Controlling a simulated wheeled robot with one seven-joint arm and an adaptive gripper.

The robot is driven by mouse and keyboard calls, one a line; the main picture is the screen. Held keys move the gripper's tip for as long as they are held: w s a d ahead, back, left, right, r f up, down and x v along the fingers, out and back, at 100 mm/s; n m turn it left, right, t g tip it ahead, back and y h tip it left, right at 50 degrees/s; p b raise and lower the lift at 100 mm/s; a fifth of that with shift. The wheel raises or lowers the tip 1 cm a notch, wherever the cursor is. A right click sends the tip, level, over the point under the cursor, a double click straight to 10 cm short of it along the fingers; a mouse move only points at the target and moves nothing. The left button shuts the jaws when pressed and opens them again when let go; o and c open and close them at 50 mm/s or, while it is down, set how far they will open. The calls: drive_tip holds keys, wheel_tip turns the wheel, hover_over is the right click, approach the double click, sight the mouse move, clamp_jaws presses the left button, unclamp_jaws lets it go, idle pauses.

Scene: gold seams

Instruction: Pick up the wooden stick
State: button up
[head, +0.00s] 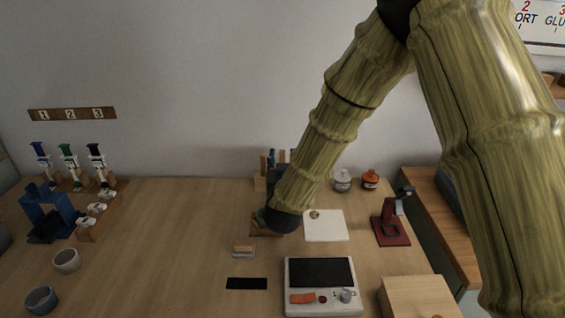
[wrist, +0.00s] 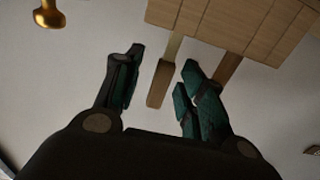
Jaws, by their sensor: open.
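In the wrist view my gripper (wrist: 163,62) is open, with one dark green-padded finger on each side. A wooden stick (wrist: 157,86) shows in the gap between the fingers, its upper end meeting a pale wooden piece. I see no finger clearly touching it, and its depth relative to the fingers is hard to judge. A second, darker wooden stick (wrist: 229,68) shows just right of the right finger. In the head view my arm's dark end hides most of the gripper, which is low over the table's back middle. The stick cannot be made out there.
The pale wooden piece (wrist: 235,22) spans the wrist view's top; a gold knob (wrist: 48,14) is at top left. In the head view, a white square plate (head: 325,226), a scale (head: 320,302) and a small brush (head: 243,251) lie near my arm's end. A red stand (head: 391,229) is right.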

drive_tip(key=shift+w, duration=0.3)
drive_tip(key=shift+c, duration=0.4)
drive_tip(key=c, duration=0.8)
drive_tip(key=shift+o, duration=0.2)
drive_tip(key=shift+r, duration=0.15)
